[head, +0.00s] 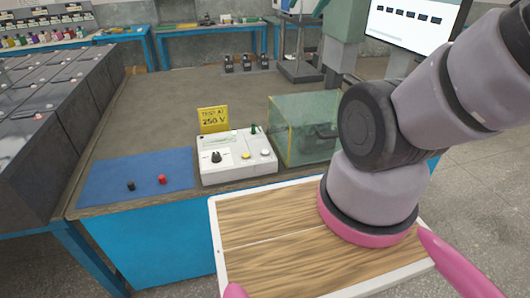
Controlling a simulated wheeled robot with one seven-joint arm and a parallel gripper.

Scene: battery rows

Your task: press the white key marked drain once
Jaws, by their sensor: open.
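A white control box (237,172) stands near the front edge of the bench. Its top carries a black knob (216,157), a yellow round key (246,156) and a white round key (265,153) near the right end. A small dark green upright part (254,130) stands at the box's back right. The lettering by the keys is too small to read, so I cannot confirm which is marked drain. Nothing covers the white key. My gripper is out of view; only my arm's thick lower links show at the right.
A yellow "TEST AT 250 V" sign (213,119) stands behind the box. A greenish clear case (301,113) sits right beside it, near my arm. A blue mat (137,177) with a black and a red piece lies left. Dark battery blocks (45,145) line the left side.

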